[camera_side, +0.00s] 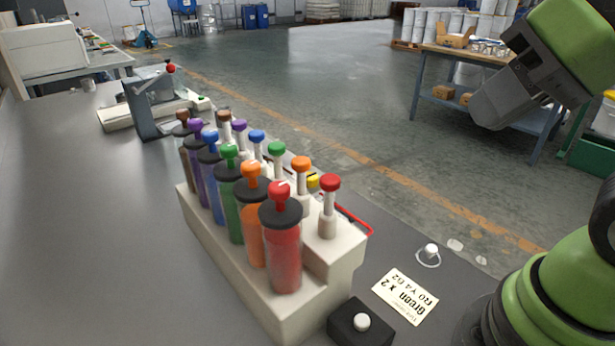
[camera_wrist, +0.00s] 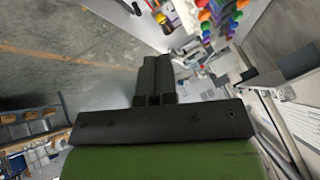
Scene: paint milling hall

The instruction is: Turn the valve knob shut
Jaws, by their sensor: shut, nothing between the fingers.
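A pale stepped rack (camera_side: 290,317) on the grey bench holds a row of canisters with black lids and coloured knobs. The red knob (camera_side: 279,192) tops the nearest, red canister (camera_side: 283,250). Behind it are the orange knob (camera_side: 250,171), green knob (camera_side: 229,153) and others in blue, purple and brown. I cannot tell which one is the valve knob meant. My gripper (camera_wrist: 154,65) shows in the wrist view with its dark fingers together and empty, apart from the rack. The coloured tops (camera_wrist: 215,15) are small at that view's upper edge. The fingers are not visible in the side view.
A second row of coloured-top plungers (camera_side: 329,190) stands on the rack's step. A printed card (camera_side: 404,297) reading "Green x 2" and a black button box (camera_side: 360,325) lie in front. A lever device (camera_side: 150,103) stands farther back. The bench's left side is bare.

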